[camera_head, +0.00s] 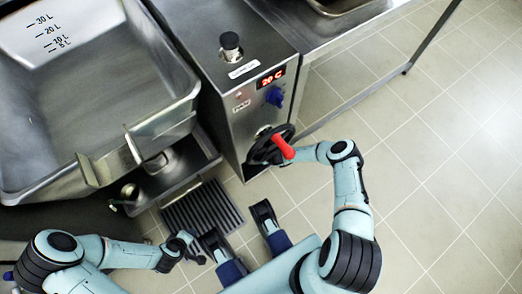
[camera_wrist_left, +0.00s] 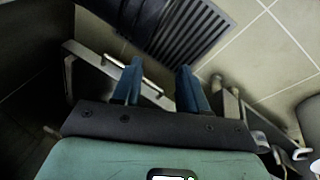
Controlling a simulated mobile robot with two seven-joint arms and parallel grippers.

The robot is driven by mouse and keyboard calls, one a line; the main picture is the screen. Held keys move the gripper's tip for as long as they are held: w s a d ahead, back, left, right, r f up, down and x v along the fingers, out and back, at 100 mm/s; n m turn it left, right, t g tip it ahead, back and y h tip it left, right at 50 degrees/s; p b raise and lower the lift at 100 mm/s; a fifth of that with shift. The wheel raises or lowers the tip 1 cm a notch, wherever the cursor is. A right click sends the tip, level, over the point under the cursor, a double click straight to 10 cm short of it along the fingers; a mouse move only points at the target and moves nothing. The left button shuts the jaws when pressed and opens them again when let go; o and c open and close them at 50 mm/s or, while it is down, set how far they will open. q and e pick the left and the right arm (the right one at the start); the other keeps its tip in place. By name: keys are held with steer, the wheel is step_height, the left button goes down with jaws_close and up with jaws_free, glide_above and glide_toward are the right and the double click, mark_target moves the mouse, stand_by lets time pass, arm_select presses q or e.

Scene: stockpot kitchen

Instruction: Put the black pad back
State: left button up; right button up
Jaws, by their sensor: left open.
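A black ribbed panel (camera_head: 203,207) lies on the floor below the metal basin; it also shows in the left wrist view (camera_wrist_left: 192,32). In that view a smooth dark piece (camera_wrist_left: 148,22) borders its left side. I cannot tell which of these is the black pad. My left gripper (camera_head: 192,247) is low, just in front of the ribbed panel. In the left wrist view its blue fingers (camera_wrist_left: 158,85) are spread with nothing between them. My right gripper (camera_head: 294,153) is at the red handle (camera_head: 282,146) of the black handwheel (camera_head: 265,150); its fingers are too hidden to read.
The large metal basin (camera_head: 100,90) with litre marks stands at the left. A steel control box (camera_head: 245,100) with a red display and blue knob stands beside it. A steel table (camera_head: 340,35) is at the back. The tiled floor (camera_head: 440,160) on the right is clear.

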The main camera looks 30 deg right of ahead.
steer(key=shift+w, duration=0.3)
steer(key=shift+w+a+b, duration=0.1)
steer(key=shift+w+b, duration=0.25)
steer(key=shift+w, duration=0.15)
step_height(320, 180, down, 3)
steer(key=shift+s+f+b, duration=0.15)
steer(key=shift+f+b, duration=0.05)
steer(key=shift+b, duration=0.6)
arm_select(q)
steer(key=shift+g, duration=0.7)
steer(key=s+f, duration=0.4)
steer(key=shift+s+a, duration=0.1)
steer(key=shift+a, duration=0.3)
arm_select(e)
steer(key=shift+f, duration=0.1)
steer(key=o, duration=0.7)
steer(key=shift+c, duration=0.2)
arm_select(q)
steer(key=shift+s+f, duration=0.1)
steer(key=shift+f, duration=0.05)
